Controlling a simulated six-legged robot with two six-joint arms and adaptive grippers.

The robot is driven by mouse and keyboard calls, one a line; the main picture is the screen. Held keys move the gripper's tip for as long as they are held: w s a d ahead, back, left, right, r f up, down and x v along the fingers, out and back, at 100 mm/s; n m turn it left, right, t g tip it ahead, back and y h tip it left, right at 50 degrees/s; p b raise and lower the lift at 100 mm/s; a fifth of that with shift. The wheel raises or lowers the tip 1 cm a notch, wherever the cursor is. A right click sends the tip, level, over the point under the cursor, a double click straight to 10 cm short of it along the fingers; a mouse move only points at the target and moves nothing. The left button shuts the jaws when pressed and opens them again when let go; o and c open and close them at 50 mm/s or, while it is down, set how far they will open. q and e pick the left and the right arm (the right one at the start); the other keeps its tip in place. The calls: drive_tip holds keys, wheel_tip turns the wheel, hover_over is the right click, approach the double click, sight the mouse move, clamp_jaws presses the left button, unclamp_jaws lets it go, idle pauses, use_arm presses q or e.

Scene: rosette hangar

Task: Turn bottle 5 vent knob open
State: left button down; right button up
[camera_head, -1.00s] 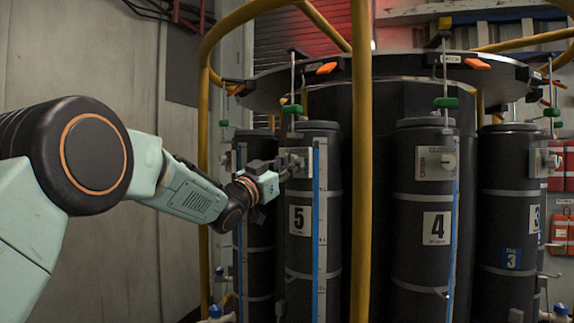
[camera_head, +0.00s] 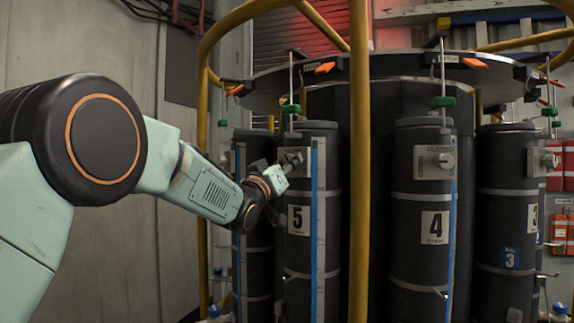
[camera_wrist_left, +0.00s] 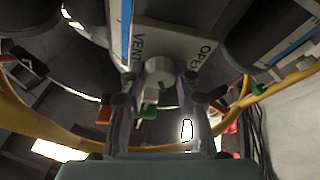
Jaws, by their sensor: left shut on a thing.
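Bottle 5 (camera_head: 299,258) is a dark upright cylinder with a white number label and a blue-edged strip. Its vent knob (camera_wrist_left: 160,70) is a grey round knob on a light plate (camera_wrist_left: 185,45) marked VENT and OPEN in the left wrist view. My left gripper (camera_head: 289,163) is at the knob, high on the bottle's front. Its fingers (camera_wrist_left: 165,88) stand on either side of the knob and are shut on it. The gripper hides most of the knob in the head view. My right gripper is not in view.
A yellow post (camera_head: 359,200) stands just right of bottle 5. Bottle 4 (camera_head: 424,270) stands beyond it, with its own knob plate. Green fittings (camera_head: 290,108) hang on rods above the bottles. A round dark rack top (camera_head: 400,66) is above.

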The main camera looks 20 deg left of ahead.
use_arm(q)
drive_tip(key=shift+s+d+r+n+g+y+p, duration=0.1)
drive_tip(key=shift+n+g+y+p, duration=0.15)
drive_tip(key=shift+n+y, duration=1.2)
drive_tip(key=shift+w+r+n+g+y+p, duration=0.1)
drive_tip(key=shift+n+g+y, duration=0.25)
drive_tip(key=shift+n, duration=2.2)
drive_tip(key=shift+s+d+r+n+g+y+p, duration=0.2)
drive_tip(key=shift+n+y, duration=0.6)
drive_tip(key=shift+n, duration=1.2)
drive_tip(key=shift+w+a+f, duration=0.1)
drive_tip(key=shift+a+f, duration=0.05)
drive_tip(key=c, duration=1)
unclamp_jaws()
drive_tip(key=shift+f, duration=0.1)
drive_tip(key=shift+r+v, duration=0.2)
drive_tip(key=shift+v, duration=5.85)
